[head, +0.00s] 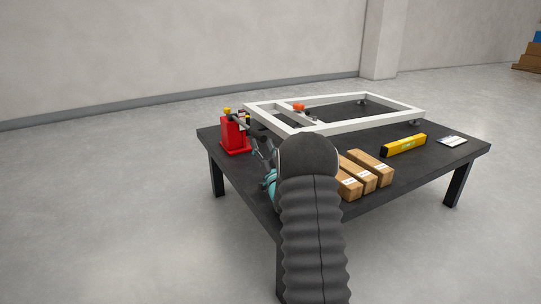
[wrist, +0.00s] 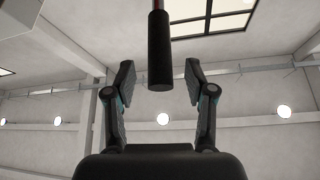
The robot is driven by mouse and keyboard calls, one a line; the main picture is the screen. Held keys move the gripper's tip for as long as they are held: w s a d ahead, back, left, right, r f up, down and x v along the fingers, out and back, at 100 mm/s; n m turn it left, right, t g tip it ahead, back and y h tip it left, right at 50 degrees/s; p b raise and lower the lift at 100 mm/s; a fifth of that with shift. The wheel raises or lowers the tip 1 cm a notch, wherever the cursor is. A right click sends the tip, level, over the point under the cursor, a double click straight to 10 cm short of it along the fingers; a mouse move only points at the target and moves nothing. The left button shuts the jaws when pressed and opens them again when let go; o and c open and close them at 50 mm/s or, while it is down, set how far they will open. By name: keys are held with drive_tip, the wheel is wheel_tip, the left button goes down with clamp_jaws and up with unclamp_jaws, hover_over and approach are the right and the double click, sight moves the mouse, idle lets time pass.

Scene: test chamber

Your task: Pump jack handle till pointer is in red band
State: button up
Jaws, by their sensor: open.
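The red jack (head: 235,135) stands at the left corner of the dark table, with a small yellow part on top. In the wrist view a black handle grip (wrist: 160,55) on a thin reddish rod comes down from the top edge, between and just beyond my fingers. My gripper (wrist: 160,68) is open, with one finger on each side of the grip and a gap on both sides. In the head view my gripper (head: 263,148) is beside the jack, partly hidden by my arm. I cannot make out a pointer or a red band.
A white frame (head: 365,125) with a small orange part (head: 298,107) spans the table (head: 430,160). Several wooden blocks (head: 371,168), a yellow level (head: 404,145) and a white card (head: 452,141) lie to the right. The floor around the table is clear.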

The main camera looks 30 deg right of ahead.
drive_tip(key=s+a, duration=0.1)
drive_tip(key=s, duration=0.7)
drive_tip(key=shift+s+a, duration=0.1)
